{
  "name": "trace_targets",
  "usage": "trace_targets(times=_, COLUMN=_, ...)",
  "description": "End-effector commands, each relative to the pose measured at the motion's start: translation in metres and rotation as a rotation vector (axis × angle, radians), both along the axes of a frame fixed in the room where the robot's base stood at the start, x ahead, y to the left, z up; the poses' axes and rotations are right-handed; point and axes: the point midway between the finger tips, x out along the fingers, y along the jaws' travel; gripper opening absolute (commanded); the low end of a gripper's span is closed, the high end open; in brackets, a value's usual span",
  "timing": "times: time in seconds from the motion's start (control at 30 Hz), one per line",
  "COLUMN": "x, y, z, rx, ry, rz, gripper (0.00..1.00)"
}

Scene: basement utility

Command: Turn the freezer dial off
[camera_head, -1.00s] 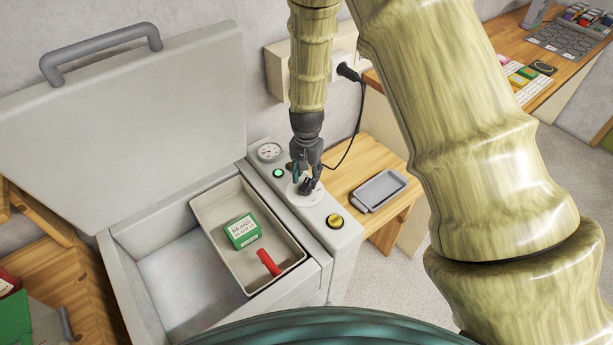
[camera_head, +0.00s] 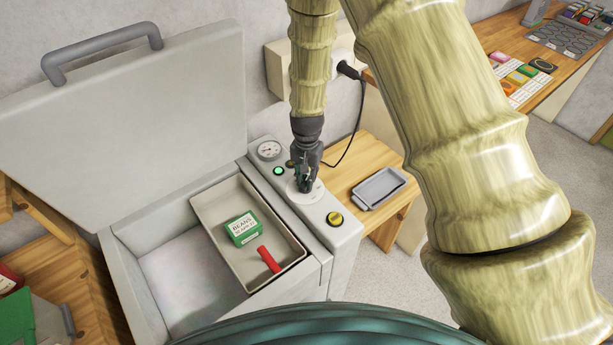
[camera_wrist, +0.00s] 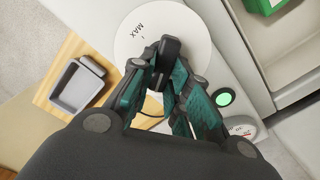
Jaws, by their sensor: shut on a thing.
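The freezer (camera_head: 345,238) is a pale grey chest with its lid (camera_head: 150,110) raised. Its control panel carries a round white dial plate (camera_head: 317,197), on which "MAX" reads in the wrist view (camera_wrist: 180,25). A dark dial knob (camera_wrist: 168,50) stands up from the plate. My gripper (camera_head: 305,185) points down at the plate, and its fingers are shut on the knob, as the wrist view also shows (camera_wrist: 160,70). The fingers hide much of the knob, and I cannot tell which mark it points to.
A basket (camera_head: 215,205) inside holds a green beans box (camera_head: 243,229) and a red item (camera_head: 268,259). A grey tray (camera_head: 378,189) lies on the wooden side table.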

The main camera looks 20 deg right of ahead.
Motion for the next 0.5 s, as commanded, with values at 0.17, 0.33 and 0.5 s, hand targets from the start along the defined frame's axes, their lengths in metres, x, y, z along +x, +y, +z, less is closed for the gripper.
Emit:
trace_targets(times=0.17, x=0.0001, y=-0.0001, z=-0.0001, rx=0.0, ry=0.0, rz=0.022, gripper=0.0)
trace_targets(times=0.33, x=0.0009, y=0.0007, z=-0.0003, rx=0.001, ry=0.001, rz=0.093, gripper=0.0)
trace_targets(times=0.5, x=0.0019, y=0.0019, z=-0.0004, rx=0.001, ry=0.0, rz=0.217, gripper=0.0)
